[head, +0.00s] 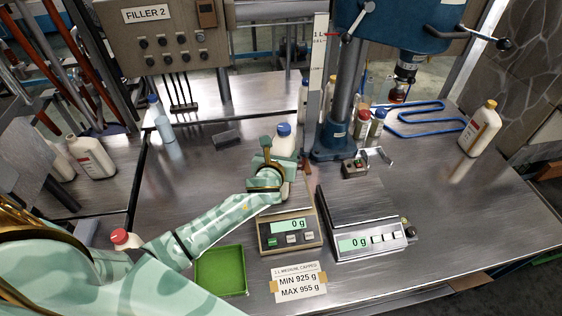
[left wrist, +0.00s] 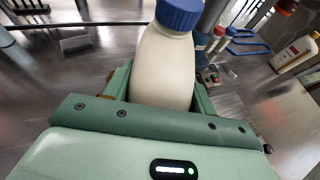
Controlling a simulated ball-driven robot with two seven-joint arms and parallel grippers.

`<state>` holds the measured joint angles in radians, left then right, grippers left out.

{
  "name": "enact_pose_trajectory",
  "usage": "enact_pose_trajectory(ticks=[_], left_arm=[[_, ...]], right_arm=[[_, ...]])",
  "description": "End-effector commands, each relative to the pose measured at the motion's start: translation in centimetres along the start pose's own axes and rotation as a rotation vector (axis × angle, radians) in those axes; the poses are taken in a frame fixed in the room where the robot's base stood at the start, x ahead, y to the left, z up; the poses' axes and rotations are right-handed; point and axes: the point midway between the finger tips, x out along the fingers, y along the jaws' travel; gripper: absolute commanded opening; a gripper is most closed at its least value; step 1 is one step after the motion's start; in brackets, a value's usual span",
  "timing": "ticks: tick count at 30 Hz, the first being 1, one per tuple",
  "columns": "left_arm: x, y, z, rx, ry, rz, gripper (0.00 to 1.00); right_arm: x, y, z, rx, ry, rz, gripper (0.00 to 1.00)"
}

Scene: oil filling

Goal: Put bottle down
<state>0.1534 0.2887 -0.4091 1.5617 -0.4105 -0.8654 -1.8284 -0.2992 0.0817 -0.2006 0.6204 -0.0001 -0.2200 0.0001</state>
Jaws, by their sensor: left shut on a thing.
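A white bottle with a blue cap (head: 284,141) stands about upright behind the left scale (head: 273,243). The bottle fills the middle of the left wrist view (left wrist: 163,68). My left gripper (head: 277,166) is shut on it, with a green finger on either side of its body in the left wrist view. The bottle's lower part is hidden by my gripper, so I cannot tell whether it touches anything below. The left scale's display reads 0 g. My right gripper is not in view.
A second scale (head: 369,243), also reading 0 g, stands to the right. A green tray (head: 221,271) and a weight-limit card (head: 299,283) lie in front. The blue press column (head: 335,142) rises behind. Another white bottle (head: 480,130) stands at the right. The table's right front is clear.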

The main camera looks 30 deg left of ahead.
Motion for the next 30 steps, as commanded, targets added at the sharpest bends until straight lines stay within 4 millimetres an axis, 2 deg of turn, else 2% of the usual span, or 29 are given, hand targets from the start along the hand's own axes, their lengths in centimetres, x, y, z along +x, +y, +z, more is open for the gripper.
enact_pose_trajectory(ticks=[1, 4, 16, 17, 18, 19, 28, 30], left_arm=[[0.3, -0.1, -0.8, -0.001, 0.001, 0.000, 0.00], [0.6, -0.1, -1.6, -0.003, -0.001, -0.002, 0.00], [0.8, -0.1, -1.9, -0.001, -0.002, -0.001, 0.00], [0.7, 0.0, -2.1, 0.000, 0.003, -0.001, 0.64], [0.7, 0.0, -2.1, 0.000, 0.003, -0.001, 0.75], [0.7, 0.0, -2.1, 0.000, 0.003, -0.001, 0.78], [0.6, 0.0, -1.8, -0.001, 0.003, -0.001, 0.78], [-0.1, -0.1, -1.8, -0.001, 0.003, -0.002, 0.78]], right_arm=[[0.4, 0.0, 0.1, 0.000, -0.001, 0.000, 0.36], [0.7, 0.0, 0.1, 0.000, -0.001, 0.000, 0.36], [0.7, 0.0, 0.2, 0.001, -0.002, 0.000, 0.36], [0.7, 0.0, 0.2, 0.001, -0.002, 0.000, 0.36], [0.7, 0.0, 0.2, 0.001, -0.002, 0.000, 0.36], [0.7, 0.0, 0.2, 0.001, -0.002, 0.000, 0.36], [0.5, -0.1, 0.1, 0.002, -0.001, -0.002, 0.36], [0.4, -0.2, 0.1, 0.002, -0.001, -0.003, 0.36]])
